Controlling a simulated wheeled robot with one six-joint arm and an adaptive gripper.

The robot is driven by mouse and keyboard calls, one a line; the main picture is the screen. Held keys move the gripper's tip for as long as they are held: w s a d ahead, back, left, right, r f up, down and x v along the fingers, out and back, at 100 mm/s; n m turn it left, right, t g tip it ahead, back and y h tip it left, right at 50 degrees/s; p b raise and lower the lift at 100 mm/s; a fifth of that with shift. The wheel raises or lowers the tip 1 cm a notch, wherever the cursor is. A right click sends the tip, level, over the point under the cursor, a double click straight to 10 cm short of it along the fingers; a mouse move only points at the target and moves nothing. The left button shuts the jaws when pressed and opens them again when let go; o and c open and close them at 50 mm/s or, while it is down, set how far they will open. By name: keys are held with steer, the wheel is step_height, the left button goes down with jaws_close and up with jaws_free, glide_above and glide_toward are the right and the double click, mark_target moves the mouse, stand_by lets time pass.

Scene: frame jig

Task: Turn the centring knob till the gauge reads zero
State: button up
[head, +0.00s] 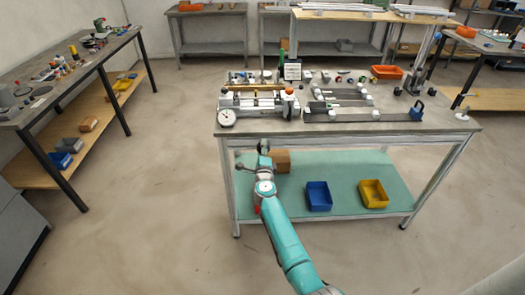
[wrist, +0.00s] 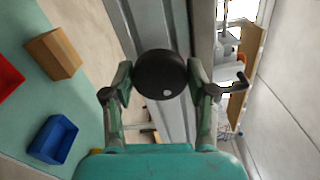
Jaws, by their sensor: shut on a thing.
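In the wrist view the round black knob (wrist: 160,66), with a pale dot on its face, sits between the two fingers of my gripper (wrist: 161,76), which is shut on it. In the head view my gripper (head: 262,150) is at the front edge of the workbench, below the jig; the knob cannot be made out clearly there. The white dial gauge (head: 226,117) is at the left front of the jig (head: 255,101) on the bench top. Its needle is too small to read. The gauge is not in the wrist view.
The workbench (head: 400,127) also carries rails, clamps and an orange tray (head: 386,72). On its green lower shelf (head: 345,195) are a brown block (head: 281,160), a blue bin (head: 318,196) and a yellow bin (head: 373,194). Another bench (head: 60,85) stands left. Floor between is clear.

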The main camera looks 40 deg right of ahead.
steer(key=shift+f, duration=0.15)
steer(key=o, duration=1.1)
steer(key=v, duration=1.2)
steer(key=shift+s, duration=0.1)
